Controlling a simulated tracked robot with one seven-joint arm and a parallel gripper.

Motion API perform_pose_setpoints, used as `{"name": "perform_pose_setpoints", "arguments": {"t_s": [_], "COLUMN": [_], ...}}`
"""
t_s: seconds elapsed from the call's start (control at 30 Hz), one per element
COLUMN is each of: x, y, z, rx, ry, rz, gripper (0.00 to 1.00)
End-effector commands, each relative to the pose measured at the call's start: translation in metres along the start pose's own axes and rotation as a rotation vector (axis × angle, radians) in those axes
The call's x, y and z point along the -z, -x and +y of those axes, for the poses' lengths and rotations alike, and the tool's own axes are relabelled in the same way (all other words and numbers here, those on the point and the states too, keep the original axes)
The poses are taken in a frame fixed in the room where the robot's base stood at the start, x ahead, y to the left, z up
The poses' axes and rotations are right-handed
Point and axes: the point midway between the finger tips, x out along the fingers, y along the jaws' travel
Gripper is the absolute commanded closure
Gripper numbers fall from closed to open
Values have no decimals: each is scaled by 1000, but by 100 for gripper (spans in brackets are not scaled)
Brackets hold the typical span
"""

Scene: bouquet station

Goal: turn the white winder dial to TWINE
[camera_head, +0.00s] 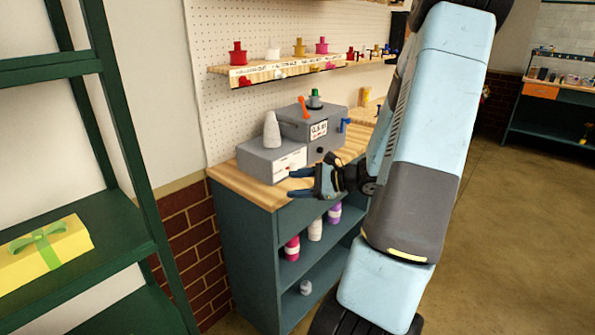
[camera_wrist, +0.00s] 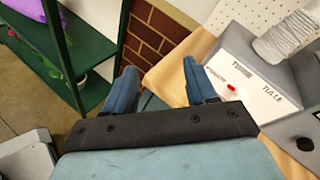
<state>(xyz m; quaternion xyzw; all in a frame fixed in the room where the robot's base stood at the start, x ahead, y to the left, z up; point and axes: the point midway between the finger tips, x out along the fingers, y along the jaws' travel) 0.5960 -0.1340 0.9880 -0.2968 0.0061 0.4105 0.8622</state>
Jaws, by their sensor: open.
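The winder (camera_head: 258,160) is a grey box with a white cone on top, on the wooden counter. Its white front panel (camera_wrist: 255,92) carries dark labels; TULLE reads at the right, another starting with TW is at the top, and a third is too small to read. A small red mark (camera_wrist: 232,87) shows on the panel; the white dial's outline cannot be told from the white panel. My gripper (camera_head: 295,182) is open and empty in front of the panel. In the wrist view, my gripper (camera_wrist: 160,72) points left of the panel, over the counter edge.
A second grey box (camera_head: 310,125) with a red lever, green-topped knob and blue handle stands beside the winder. The wooden counter (camera_head: 240,188) tops a green cabinet holding several spools. A green shelf rack (camera_head: 105,225) with a yellow box stands at left. Floor at right is clear.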

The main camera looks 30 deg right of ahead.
Motion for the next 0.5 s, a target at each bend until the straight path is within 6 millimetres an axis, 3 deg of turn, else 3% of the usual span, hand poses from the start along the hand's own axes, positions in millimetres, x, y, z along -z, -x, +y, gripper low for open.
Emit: {"name": "perform_pose_setpoints", "arguments": {"t_s": [0.2,0.5], "x": [57,98], "y": [38,73], "z": [-29,-45], "rx": [294,515], "ry": [-203,-336], "rz": [-30,-47], "gripper": [44,44]}}
